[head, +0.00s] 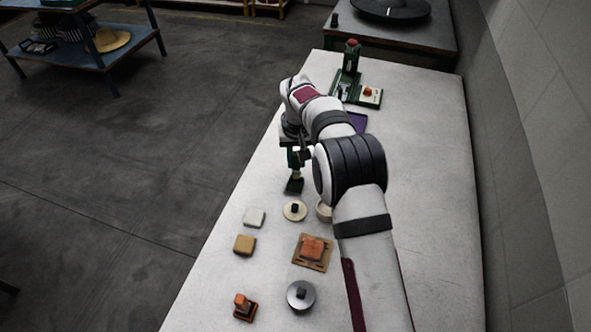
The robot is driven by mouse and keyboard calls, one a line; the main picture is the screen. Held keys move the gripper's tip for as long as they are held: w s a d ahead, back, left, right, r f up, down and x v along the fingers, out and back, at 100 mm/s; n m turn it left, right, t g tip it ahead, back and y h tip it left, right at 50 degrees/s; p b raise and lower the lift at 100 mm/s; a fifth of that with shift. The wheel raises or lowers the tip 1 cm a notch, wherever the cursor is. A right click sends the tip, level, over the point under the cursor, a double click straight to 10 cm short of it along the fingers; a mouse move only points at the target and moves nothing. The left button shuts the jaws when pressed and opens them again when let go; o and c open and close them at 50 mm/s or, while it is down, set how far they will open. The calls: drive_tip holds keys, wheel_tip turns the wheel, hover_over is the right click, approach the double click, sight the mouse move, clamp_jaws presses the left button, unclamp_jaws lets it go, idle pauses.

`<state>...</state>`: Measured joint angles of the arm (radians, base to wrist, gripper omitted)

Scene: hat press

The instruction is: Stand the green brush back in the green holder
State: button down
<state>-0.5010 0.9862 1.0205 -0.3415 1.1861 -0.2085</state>
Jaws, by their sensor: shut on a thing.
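My gripper (299,152) is left of the middle of the white table, pointing down and partly hidden by my arm. It is shut on the green brush (294,163), which hangs roughly upright below it. The dark green holder (294,187) sits on the table directly under the brush in the head view. The brush's lower end overlaps the holder in the picture. I cannot tell whether it is inside the holder or just above it.
Near the front are an orange brush in its holder (244,304), a grey round lidded piece (301,295), an orange block on a brown tray (327,262), tan (244,245) and white (254,217) blocks, and a cream disc (294,211). A green press (350,75) stands behind.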

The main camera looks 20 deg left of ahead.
sight(295, 169)
wheel_tip(295, 169, down, 4)
drive_tip(key=shift+a+f, duration=0.1)
drive_tip(key=shift+a, duration=0.05)
drive_tip(key=shift+f, duration=0.1)
drive_tip(key=c, duration=0.7)
unclamp_jaws()
drive_tip(key=shift+c, duration=0.2)
